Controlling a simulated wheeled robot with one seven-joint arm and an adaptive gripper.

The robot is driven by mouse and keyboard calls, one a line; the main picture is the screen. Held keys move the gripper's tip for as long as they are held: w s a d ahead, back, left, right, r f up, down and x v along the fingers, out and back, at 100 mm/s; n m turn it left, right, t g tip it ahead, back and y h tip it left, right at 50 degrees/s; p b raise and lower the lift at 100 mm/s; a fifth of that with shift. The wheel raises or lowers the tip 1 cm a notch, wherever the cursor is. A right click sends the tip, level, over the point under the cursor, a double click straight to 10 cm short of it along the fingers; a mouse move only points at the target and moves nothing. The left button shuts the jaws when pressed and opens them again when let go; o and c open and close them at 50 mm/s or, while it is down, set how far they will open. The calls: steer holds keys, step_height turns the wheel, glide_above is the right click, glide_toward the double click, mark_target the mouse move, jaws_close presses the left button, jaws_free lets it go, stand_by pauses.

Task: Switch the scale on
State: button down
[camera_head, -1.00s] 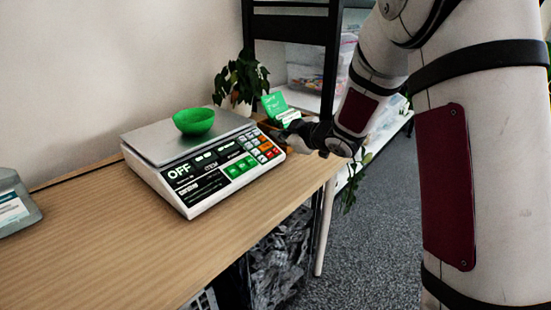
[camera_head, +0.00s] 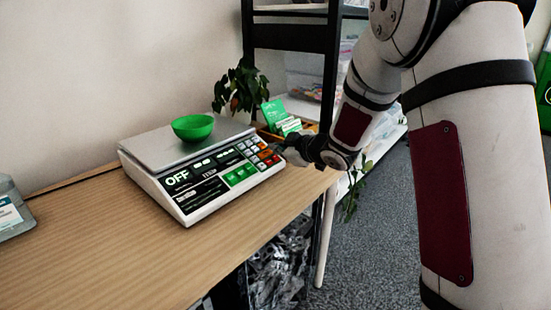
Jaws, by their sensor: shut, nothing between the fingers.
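The scale (camera_head: 190,205) stands on the wooden table, its sloped front panel facing me. Its display (camera_head: 178,178) reads OFF. Green, grey, orange and red keys (camera_head: 262,152) sit at the right of the panel. A green bowl (camera_head: 193,127) rests on the metal weighing plate (camera_head: 150,146). My gripper (camera_head: 279,149) is shut and empty, its tips close to the keys at the panel's right edge. I cannot tell whether the tips touch a key.
A potted plant (camera_head: 239,86) and a small box with green and white cards (camera_head: 280,118) stand behind the scale. A grey device (camera_head: 12,212) is at the left edge. The table front (camera_head: 110,260) is clear. A black shelf rack (camera_head: 292,37) stands behind.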

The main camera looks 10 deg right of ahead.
stand_by(0.7)
steer(key=shift+w+f+b, duration=0.15)
steer(key=shift+f+b, duration=0.2)
steer(key=shift+f, duration=0.05)
steer(key=shift+w+a+f+b, duration=0.1)
steer(key=shift+a+f+b, duration=0.1)
steer(key=shift+f+b, duration=0.15)
stand_by(0.6)
stand_by(0.4)
steer(key=shift+s+d+r+p, duration=0.2)
steer(key=shift+s+r+p, duration=0.1)
steer(key=shift+r+p, duration=0.4)
steer(key=shift+s+d+r+p, duration=0.2)
steer(key=shift+s+r+p, duration=0.05)
steer(key=shift+r+p, duration=0.45)
steer(key=shift+s+d+r+p, duration=0.2)
steer(key=shift+s+r+p, duration=0.1)
steer(key=shift+r+p, duration=0.45)
steer(key=shift+s+d+r+p, duration=0.25)
steer(key=shift+r+p, duration=0.25)
steer(key=shift+r, duration=0.35)
